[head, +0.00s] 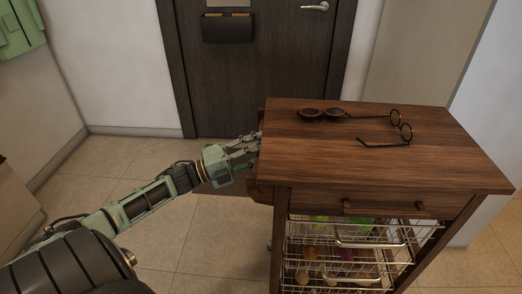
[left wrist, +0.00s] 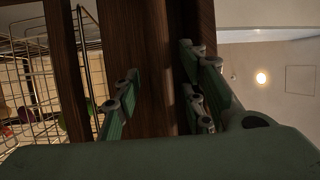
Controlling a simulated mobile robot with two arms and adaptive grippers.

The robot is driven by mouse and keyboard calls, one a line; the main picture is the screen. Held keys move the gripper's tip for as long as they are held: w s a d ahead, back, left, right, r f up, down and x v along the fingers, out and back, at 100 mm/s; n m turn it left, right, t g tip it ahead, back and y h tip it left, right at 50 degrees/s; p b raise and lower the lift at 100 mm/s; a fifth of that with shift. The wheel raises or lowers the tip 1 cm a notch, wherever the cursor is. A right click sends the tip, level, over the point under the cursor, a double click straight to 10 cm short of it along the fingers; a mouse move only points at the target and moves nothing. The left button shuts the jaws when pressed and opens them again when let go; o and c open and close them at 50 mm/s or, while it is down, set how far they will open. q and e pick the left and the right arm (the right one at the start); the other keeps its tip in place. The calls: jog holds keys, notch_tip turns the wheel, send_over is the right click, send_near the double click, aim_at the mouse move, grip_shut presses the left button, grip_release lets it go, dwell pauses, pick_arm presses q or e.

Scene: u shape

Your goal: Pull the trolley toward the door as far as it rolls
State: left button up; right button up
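The trolley (head: 440,170) has a brown wooden top, a front drawer and wire baskets below. It stands at right in the head view, in front of the dark door (head: 245,85). A wooden bar (head: 256,188) runs along its left side. My left gripper (head: 250,146) is at that left side, its fingertips close to the bar. In the left wrist view, the left gripper's fingers (left wrist: 160,95) are spread apart, with the trolley's brown wood between and beyond them. I cannot tell whether they touch it. My right gripper is not in view.
The wire basket (head: 340,262) holds several small items. Tiled floor (head: 150,220) is clear at left. A green object (head: 20,28) hangs on the left wall.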

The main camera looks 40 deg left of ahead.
pick_arm(q)
jog(key=shift+s+a, duration=0.1)
jog(key=v, duration=1.1)
jog(key=shift+s+a+f, duration=0.15)
jog(key=shift+s+a, duration=0.05)
jog(key=shift+s, duration=0.1)
